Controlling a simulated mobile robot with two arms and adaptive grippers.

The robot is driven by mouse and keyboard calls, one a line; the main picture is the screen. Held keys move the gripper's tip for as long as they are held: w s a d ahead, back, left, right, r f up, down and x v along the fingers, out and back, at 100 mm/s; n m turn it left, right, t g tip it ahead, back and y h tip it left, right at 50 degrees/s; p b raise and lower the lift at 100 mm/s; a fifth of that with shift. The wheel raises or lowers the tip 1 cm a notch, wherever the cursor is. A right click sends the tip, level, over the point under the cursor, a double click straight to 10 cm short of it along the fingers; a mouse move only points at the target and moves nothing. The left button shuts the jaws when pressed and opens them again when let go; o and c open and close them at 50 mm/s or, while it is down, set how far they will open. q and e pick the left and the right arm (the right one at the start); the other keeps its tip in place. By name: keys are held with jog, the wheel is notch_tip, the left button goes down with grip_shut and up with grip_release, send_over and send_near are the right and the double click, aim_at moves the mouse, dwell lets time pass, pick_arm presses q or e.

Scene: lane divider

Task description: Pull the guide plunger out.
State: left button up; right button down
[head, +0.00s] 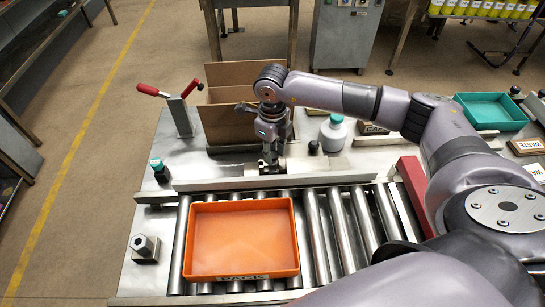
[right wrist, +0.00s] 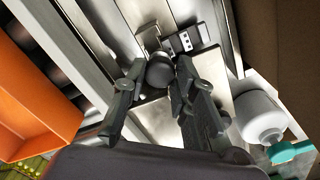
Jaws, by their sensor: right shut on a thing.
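The guide plunger shows in the right wrist view as a dark round knob (right wrist: 160,72) on a metal block beside the guide rail. My right gripper (head: 269,158) reaches down to it just behind the rail (head: 330,179). In the right wrist view its two fingers (right wrist: 161,84) are shut on the knob, one on each side. In the head view the knob is hidden by the gripper. Whether the plunger's pin is in or out cannot be seen. My left gripper is not in view.
An orange tray (head: 243,274) sits on the rollers in front of the rail. A cardboard box (head: 226,128) stands behind the gripper. A white bottle (head: 333,136) and a small black knob (head: 314,147) stand to its right. A red-handled clamp (head: 180,115) is at left.

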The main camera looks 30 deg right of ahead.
jog(key=shift+r, duration=0.25)
jog(key=shift+r+p, duration=0.45)
jog(key=shift+r, duration=0.1)
jog(key=c, duration=1.2)
grip_release()
jog(key=shift+f, duration=0.15)
jog(key=shift+r, duration=6)
